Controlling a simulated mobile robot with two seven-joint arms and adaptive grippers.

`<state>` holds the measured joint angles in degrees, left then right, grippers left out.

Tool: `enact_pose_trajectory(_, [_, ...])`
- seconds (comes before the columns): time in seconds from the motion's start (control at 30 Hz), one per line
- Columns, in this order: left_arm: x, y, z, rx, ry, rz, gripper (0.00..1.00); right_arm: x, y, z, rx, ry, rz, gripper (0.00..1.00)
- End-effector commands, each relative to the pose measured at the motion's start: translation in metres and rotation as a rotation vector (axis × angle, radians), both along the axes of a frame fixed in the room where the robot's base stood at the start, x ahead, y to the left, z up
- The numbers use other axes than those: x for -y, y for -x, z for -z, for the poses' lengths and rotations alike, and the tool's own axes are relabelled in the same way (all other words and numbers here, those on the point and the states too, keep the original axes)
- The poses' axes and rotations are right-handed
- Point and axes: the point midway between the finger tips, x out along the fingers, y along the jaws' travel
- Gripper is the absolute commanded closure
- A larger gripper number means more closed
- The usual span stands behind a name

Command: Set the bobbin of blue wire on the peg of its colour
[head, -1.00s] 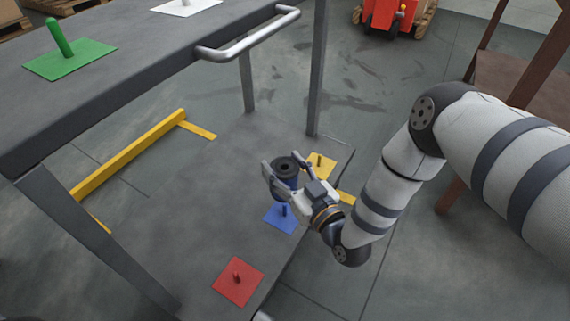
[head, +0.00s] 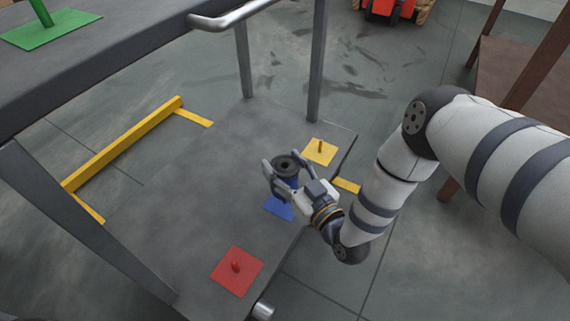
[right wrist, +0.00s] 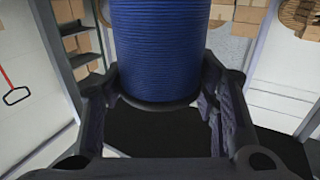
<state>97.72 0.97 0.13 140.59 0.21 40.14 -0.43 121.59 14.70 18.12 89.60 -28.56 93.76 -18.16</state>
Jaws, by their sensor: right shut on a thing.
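The bobbin of blue wire (head: 286,165) is upright between the fingers of my right gripper (head: 283,172), which is shut on it. Its dark top flange shows in the head view; its blue winding (right wrist: 155,50) and dark lower flange fill the middle of the right wrist view. The bobbin is over or just behind the blue plate (head: 277,209) on the lower shelf. The blue peg is hidden by the bobbin and gripper, so I cannot tell whether the bobbin is around it or above it. My left gripper is not in view.
A yellow plate with a peg (head: 320,151) and a red plate with a peg (head: 237,271) share the grey lower shelf (head: 190,195). A green plate (head: 50,29) is on the upper shelf, whose edge and metal handle (head: 240,18) overhang. Grey posts (head: 317,70) stand behind.

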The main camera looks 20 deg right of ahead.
Motion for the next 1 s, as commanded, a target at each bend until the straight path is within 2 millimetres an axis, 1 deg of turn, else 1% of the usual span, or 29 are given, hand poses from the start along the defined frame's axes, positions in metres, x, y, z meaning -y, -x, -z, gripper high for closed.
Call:
enact_pose_trajectory(0.03, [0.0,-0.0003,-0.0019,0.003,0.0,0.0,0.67,-0.0002,-0.0003,-0.0024,0.003,-0.001,0.0,0.86])
enact_pose_trajectory(0.47, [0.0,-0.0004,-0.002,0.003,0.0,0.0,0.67,-0.0001,-0.0004,-0.0012,0.002,0.0,0.0,0.86])
enact_pose_trajectory(0.6, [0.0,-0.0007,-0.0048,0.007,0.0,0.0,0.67,-0.0004,-0.0002,-0.0024,0.003,0.0,0.0,0.86])
enact_pose_trajectory(1.0, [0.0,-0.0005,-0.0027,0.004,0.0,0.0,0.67,-0.0002,-0.0001,0.0025,0.002,0.0,0.0,0.86])
